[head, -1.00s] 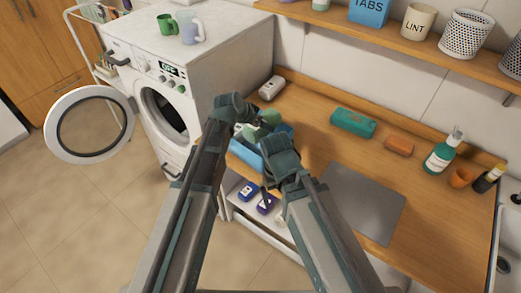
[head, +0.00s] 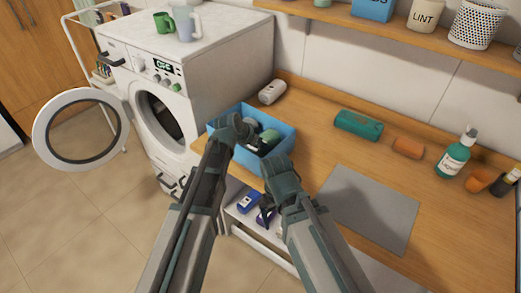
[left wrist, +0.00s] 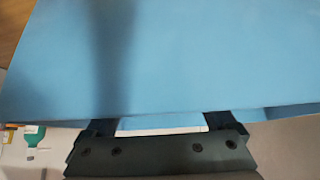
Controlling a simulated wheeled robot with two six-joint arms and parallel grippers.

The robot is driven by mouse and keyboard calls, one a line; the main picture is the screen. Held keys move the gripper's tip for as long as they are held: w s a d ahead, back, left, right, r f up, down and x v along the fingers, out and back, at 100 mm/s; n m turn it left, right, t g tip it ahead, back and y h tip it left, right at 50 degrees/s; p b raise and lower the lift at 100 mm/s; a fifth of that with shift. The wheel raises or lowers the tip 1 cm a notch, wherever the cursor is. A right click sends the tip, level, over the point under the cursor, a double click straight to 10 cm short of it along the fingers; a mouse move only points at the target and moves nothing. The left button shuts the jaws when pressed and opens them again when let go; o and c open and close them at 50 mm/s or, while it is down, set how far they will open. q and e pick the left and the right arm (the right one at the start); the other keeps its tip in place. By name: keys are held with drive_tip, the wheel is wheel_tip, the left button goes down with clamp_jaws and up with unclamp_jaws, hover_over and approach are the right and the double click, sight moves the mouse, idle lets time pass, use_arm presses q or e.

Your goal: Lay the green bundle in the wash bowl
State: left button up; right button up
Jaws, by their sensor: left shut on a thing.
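A rolled green bundle (head: 358,125) lies on the wooden counter, right of a blue open box (head: 279,151). The box stands at the counter's left end and holds green and pale items, partly hidden by my left arm. My left gripper (head: 247,132) is at the box's front left rim. In the left wrist view a blue wall (left wrist: 180,60) fills most of the picture and covers the fingertips, so the gripper appears shut on the box. No clear wash bowl shows.
A grey mat (head: 368,210) lies flat in front. A washing machine (head: 190,85) with its door open is at left.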

use_arm(q)
drive_tip(key=shift+f, duration=0.15)
drive_tip(key=o, duration=1.3)
drive_tip(key=shift+s+a+r+p, duration=0.1)
drive_tip(key=shift+s+r+p, duration=0.05)
drive_tip(key=shift+r+p, duration=0.3)
drive_tip(key=p+v, duration=0.8)
drive_tip(key=v, duration=0.3)
drive_tip(key=shift+s+a+r+p, duration=0.1)
drive_tip(key=shift+s+a+p, duration=0.1)
drive_tip(key=shift+p, duration=0.2)
